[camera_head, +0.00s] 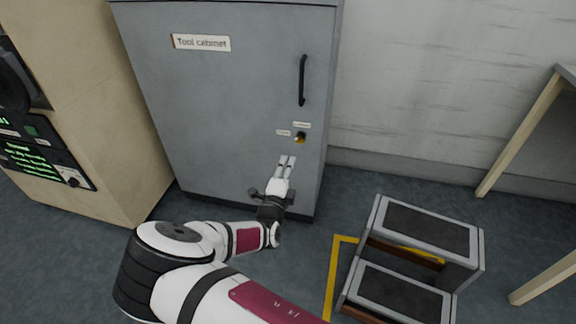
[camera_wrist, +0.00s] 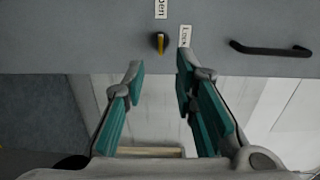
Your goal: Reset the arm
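My gripper (camera_head: 287,162) is in front of the lower right part of the grey tool cabinet (camera_head: 220,110), just below its lock knob (camera_head: 300,138). In the wrist view my gripper (camera_wrist: 158,75) shows its two teal-padded fingers apart, with nothing between them. The dark knob with a yellow stripe (camera_wrist: 160,42) lies beyond the fingertips, apart from them. Small labels stand beside it, one reading "Lock" (camera_wrist: 185,36). The cabinet's black handle (camera_head: 302,80) is above the knob in the head view. The cabinet door looks closed.
A grey step stool (camera_head: 428,229) stands on the floor at the right, by a yellow floor line (camera_head: 333,275). A beige cabinet with a screen panel (camera_head: 90,130) is at the left. A table with wooden legs (camera_head: 518,132) is at the far right.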

